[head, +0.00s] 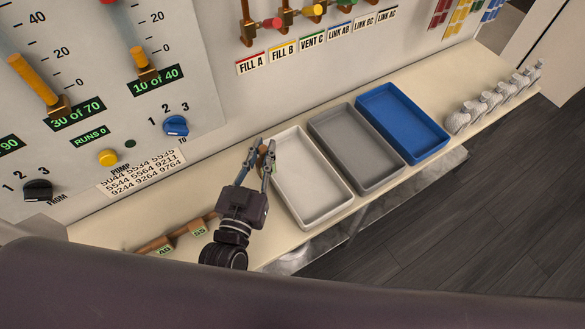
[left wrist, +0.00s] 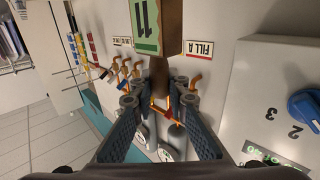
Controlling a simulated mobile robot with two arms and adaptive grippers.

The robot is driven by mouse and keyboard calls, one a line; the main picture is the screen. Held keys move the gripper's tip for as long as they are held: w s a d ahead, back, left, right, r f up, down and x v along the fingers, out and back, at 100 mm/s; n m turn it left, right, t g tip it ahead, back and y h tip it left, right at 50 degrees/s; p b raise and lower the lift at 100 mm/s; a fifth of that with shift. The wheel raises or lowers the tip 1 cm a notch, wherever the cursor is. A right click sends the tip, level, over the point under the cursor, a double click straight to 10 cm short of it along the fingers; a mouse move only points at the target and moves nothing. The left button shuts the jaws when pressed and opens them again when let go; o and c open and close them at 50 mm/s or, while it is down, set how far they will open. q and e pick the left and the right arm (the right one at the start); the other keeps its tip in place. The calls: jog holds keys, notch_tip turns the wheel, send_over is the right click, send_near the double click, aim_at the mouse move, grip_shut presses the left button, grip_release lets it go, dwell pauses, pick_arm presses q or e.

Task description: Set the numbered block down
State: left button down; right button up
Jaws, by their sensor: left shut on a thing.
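My left gripper (head: 266,150) is shut on the brown stem of a numbered block (left wrist: 148,27), also seen between the fingers (left wrist: 158,98) in the left wrist view. The block has a green-edged label reading 11. In the head view only a small brown bit of it (head: 262,149) shows at the fingertips. The gripper is over the pale counter, by the left edge of the white tray (head: 336,205). I cannot tell the block's height above the counter. Two other brown blocks, labelled 40 (head: 164,250) and 55 (head: 199,232), lie at the counter's near left. My right gripper is not in view.
A grey tray (head: 395,186) and a blue tray (head: 440,150) stand right of the white one, all empty. Several grey ribbed objects (head: 492,100) line the counter's right end. The wall panel carries a blue knob (head: 176,125), sliders and a row of valves.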

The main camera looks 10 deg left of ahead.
pick_arm(q)
notch_tip(320, 180, down, 7)
jog(key=b, duration=0.2)
jog(key=shift+r+b, duration=0.2)
jog(key=shift+b, duration=0.15)
notch_tip(320, 180, down, 13)
jog(key=b, duration=1.3)
jog(key=shift+f+b, duration=0.15)
jog(key=shift+b, duration=0.25)
jog(key=c, duration=2.3)
grip_release()
jog(key=o, duration=0.4)
